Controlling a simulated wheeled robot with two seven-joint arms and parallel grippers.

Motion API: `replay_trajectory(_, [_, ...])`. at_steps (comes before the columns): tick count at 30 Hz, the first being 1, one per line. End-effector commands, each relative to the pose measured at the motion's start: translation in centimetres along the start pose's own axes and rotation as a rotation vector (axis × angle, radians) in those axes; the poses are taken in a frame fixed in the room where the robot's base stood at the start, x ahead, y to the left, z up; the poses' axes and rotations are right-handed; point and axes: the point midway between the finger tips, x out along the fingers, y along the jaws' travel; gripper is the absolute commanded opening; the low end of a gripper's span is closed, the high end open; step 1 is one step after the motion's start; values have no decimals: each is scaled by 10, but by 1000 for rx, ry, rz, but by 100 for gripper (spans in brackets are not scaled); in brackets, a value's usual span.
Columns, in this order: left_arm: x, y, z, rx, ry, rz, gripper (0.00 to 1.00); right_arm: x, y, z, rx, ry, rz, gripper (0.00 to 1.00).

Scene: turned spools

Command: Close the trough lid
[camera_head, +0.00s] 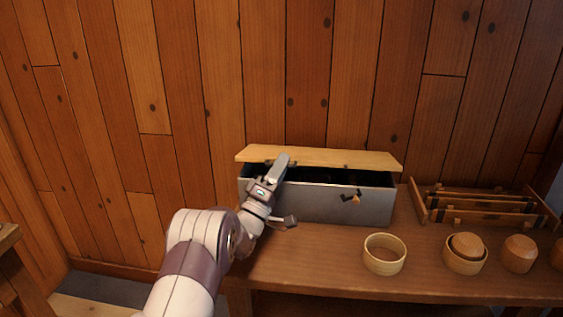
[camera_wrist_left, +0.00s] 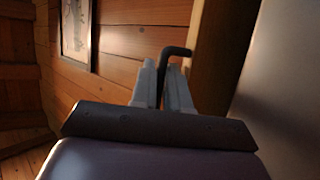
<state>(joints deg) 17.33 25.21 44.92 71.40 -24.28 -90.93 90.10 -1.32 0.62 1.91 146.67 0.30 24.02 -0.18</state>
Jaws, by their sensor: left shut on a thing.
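The trough (camera_head: 325,203) is a long grey box on the wooden bench against the plank wall. Its lid (camera_head: 330,157) is a light wooden board, tilted up, with a dark gap between its front edge and the trough's rim. My left gripper (camera_head: 277,168) is at the left part of the lid's front edge. In the left wrist view my left gripper (camera_wrist_left: 162,85) is shut on a dark bent handle (camera_wrist_left: 175,51), beside the wooden lid (camera_wrist_left: 215,55). The fingers hide part of the handle. My right gripper is not in view.
A dark latch (camera_head: 350,197) is on the trough's front. A wooden rack (camera_head: 480,206) stands to the right. An empty wooden ring cup (camera_head: 384,254), another cup holding a rounded piece (camera_head: 466,246), and a rounded wooden piece (camera_head: 519,253) stand along the bench's front.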

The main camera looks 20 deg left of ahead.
Motion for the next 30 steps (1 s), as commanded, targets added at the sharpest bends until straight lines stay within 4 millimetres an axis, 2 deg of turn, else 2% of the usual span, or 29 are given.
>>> replay_trajectory(1, [-6,-7,3,-1,-1,-3,0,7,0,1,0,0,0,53])
replay_trajectory(9, [-19,-18,8,-1,-1,-3,0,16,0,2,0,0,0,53])
replay_trajectory(26, [-22,-21,9,-1,0,-4,0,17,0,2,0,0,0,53])
replay_trajectory(27, [-22,-21,9,-1,0,-4,24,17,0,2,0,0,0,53])
replay_trajectory(28, [-22,-21,9,-1,0,-4,34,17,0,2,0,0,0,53])
replay_trajectory(30, [-22,-21,9,-1,0,-4,36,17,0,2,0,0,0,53])
